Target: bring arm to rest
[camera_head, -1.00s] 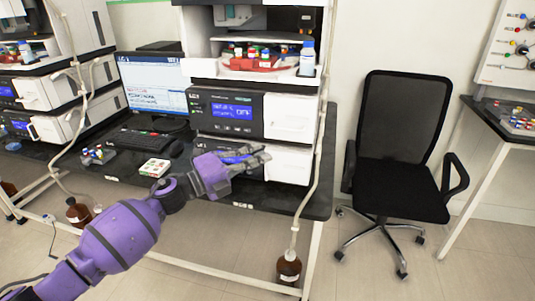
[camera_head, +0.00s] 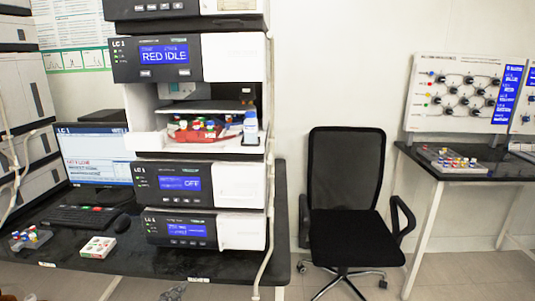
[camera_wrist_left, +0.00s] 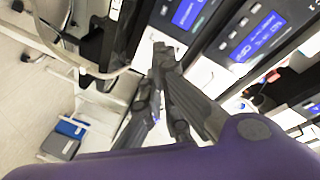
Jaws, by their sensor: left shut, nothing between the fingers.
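My left gripper (camera_head: 173,292) barely shows at the bottom edge of the head view, low in front of the dark bench. In the left wrist view its grey fingers (camera_wrist_left: 164,58) are together and hold nothing. Past the fingertips there are white panels and blue displays of the instrument stack (camera_wrist_left: 250,38). I cannot tell how far the fingers are from it. My purple arm link fills the lower part of that view. My right gripper is in neither view.
The instrument stack (camera_head: 180,190) stands on the dark bench (camera_head: 130,258), with a monitor (camera_head: 95,155) and keyboard (camera_head: 80,217) to its left. A white box (camera_head: 98,247) lies near the front.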

